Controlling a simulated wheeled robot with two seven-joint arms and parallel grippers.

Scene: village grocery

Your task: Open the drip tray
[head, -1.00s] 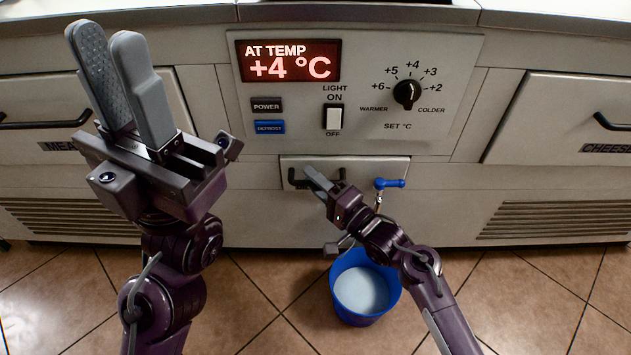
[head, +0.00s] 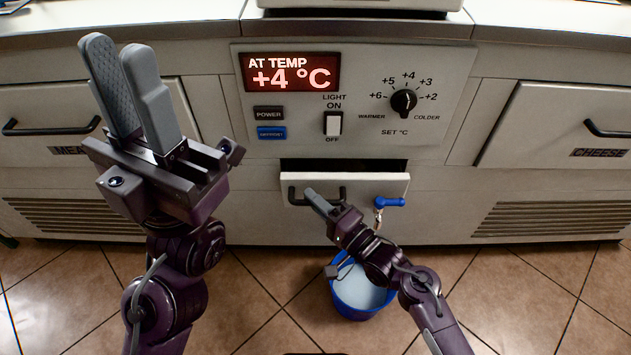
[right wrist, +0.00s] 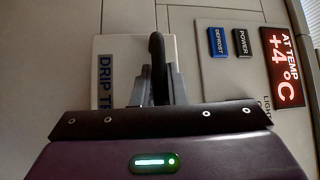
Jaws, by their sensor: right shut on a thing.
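The drip tray (head: 385,185) is a pale drawer low in the middle of the counter front. It stands pulled out a little, with a dark gap above its front. Its black handle (head: 293,195) is a bar across the front. My right gripper (head: 314,198) is shut on the handle; in the right wrist view the dark handle (right wrist: 156,60) sits between the fingers, beside the tray's partly hidden "DRIP" label (right wrist: 105,75). My left gripper (head: 125,85) is raised at the left, empty, its two grey fingers a small gap apart.
A blue tap (head: 389,202) sits at the tray's right side. A blue bucket (head: 362,308) stands on the tiled floor below, partly behind my right arm. The control panel (head: 455,75) is above the tray. Drawers with black handles flank it.

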